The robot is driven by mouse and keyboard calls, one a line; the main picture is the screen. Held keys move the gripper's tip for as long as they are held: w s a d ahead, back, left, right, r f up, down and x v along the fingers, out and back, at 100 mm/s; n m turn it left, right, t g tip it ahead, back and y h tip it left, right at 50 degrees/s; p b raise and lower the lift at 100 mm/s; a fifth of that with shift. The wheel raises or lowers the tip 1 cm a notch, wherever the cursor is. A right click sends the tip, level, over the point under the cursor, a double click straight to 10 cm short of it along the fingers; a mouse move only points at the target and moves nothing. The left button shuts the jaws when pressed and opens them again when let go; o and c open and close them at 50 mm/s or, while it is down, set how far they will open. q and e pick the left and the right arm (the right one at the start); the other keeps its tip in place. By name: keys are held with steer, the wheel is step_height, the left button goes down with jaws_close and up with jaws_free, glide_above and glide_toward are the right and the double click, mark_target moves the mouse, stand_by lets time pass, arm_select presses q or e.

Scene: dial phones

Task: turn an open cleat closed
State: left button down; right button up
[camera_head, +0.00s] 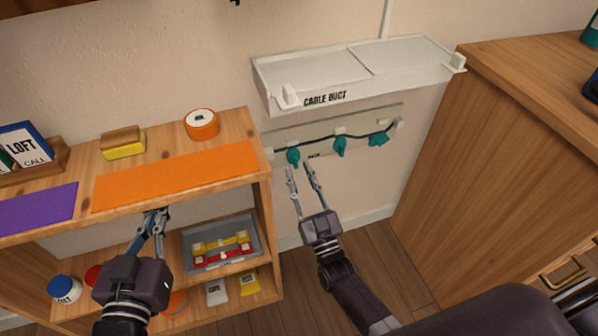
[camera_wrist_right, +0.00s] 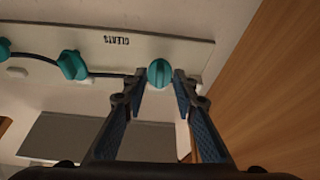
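Three teal cleats sit along a dark cable on a pale wall panel (camera_head: 360,123) below the cable duct. The left cleat (camera_head: 293,157) and middle cleat (camera_head: 340,146) look upright; the right cleat (camera_head: 378,140) looks turned more sideways. My right gripper (camera_head: 300,168) is open just in front of and below the left cleat. In the wrist view, where the lettering is upside down, this cleat (camera_wrist_right: 160,73) shows between the open fingertips (camera_wrist_right: 160,78), with gaps on both sides. My left gripper (camera_head: 155,213) is at the shelf edge, away from the cleats; its finger opening is unclear.
The white cable duct tray (camera_head: 325,98) juts out above the cleats. A wooden shelf (camera_head: 262,170) stands left, holding a grey tray (camera_head: 190,266) and an orange tape roll (camera_head: 201,124). A wooden cabinet (camera_head: 480,150) stands right. The wall below the panel is clear.

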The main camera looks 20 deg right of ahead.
steer(key=v, duration=1.1)
